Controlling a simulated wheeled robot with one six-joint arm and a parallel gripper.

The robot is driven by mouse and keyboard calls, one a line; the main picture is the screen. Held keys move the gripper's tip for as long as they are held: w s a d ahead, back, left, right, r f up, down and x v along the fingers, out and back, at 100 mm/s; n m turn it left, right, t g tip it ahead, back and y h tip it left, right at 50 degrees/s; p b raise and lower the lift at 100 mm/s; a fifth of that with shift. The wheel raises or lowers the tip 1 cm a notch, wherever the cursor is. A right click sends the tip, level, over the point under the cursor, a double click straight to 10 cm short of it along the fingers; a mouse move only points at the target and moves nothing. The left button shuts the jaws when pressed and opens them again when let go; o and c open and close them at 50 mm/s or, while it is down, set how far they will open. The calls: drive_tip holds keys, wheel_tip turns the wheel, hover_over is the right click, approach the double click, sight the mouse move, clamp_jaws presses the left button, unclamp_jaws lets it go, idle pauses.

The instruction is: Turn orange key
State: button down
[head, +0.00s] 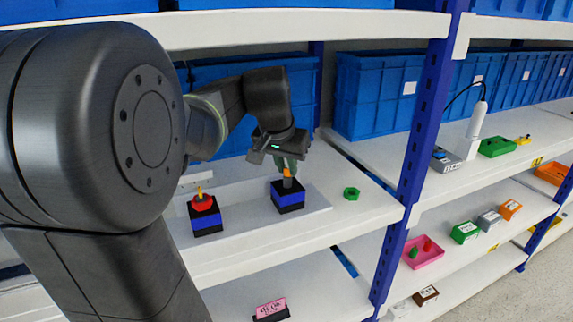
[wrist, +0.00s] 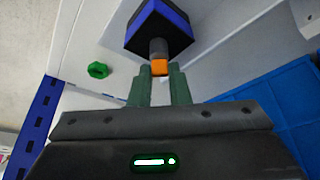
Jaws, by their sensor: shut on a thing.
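The orange key (head: 287,173) stands on top of a black and blue switch box (head: 287,196) on the white shelf. In the wrist view the orange key (wrist: 159,67) sits between the green fingertips of my gripper (wrist: 160,82), below the box's dark stem (wrist: 158,48). My gripper (head: 287,164) is above the box in the head view and shut on the key. The fingers partly hide the key in the head view.
A second box (head: 205,217) with a red and yellow knob (head: 202,202) stands to the left. A green nut (head: 351,193) lies to the right on the shelf. A blue post (head: 412,150) stands farther right, and blue crates (head: 375,95) line the back.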

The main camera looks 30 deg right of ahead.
drive_tip(key=m, duration=0.2)
drive_tip(key=m+g+h, duration=0.1)
drive_tip(key=m, duration=0.1)
drive_tip(key=shift+w+g, duration=0.15)
drive_tip(key=shift+g, duration=0.15)
drive_tip(key=shift+w+m+g, duration=0.1)
drive_tip(key=shift+m+g, duration=0.7)
drive_tip(key=shift+m, duration=1.4)
drive_tip(key=c, duration=1.4)
unclamp_jaws()
drive_tip(key=shift+a, duration=0.1)
drive_tip(key=shift+o, duration=0.2)
